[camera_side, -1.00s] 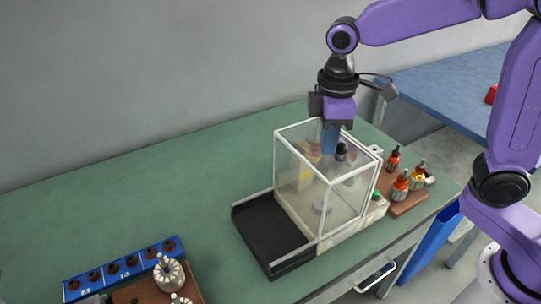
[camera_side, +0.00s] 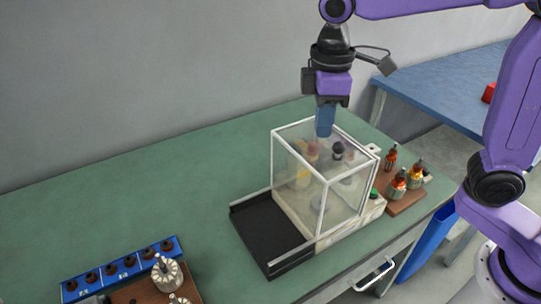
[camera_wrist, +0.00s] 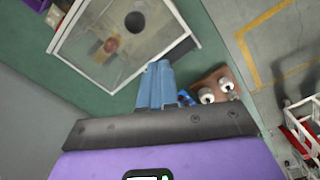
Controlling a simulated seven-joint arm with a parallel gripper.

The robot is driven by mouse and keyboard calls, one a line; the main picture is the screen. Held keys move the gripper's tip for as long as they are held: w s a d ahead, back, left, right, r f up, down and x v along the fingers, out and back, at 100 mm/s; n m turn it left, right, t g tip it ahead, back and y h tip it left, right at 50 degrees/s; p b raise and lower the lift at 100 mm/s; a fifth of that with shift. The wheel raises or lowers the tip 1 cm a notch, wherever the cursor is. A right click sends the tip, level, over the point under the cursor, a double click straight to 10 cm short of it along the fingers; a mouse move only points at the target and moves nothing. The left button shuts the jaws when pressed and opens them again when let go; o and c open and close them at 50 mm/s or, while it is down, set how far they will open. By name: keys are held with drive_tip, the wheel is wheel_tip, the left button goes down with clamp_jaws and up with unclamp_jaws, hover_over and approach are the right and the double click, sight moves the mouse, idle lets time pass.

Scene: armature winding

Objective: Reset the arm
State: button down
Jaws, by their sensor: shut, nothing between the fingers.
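My gripper (camera_side: 325,122) points straight down over the clear-walled box (camera_side: 322,190) on the green table. Its blue fingers are shut with nothing between them, and the tips appear to be around the height of the box's top frame. In the wrist view my gripper (camera_wrist: 156,72) shows its two blue fingers close together, and the box's pale frame (camera_wrist: 190,40) lies ahead of them. Inside the box, blurred by the walls, are a dark knob (camera_side: 338,149) and a reddish and yellow part (camera_side: 303,176).
A black tray (camera_side: 265,228) adjoins the box on the left. Wound armatures (camera_side: 398,184) stand on a brown board (camera_side: 405,203) to its right. A blue rack (camera_side: 120,268) and pale armatures (camera_side: 165,272) sit at the front left. The green table's middle left is clear.

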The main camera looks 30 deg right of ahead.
drive_tip(key=s+d+f, duration=0.4)
drive_tip(key=s+d, duration=0.3)
drive_tip(key=s, duration=0.3)
drive_tip(key=s+d+f, duration=0.4)
drive_tip(key=s+d, duration=0.2)
drive_tip(key=s, duration=0.5)
drive_tip(key=shift+d+f+n, duration=0.25)
drive_tip(key=shift+d+n, duration=0.05)
drive_tip(key=shift+d, duration=0.1)
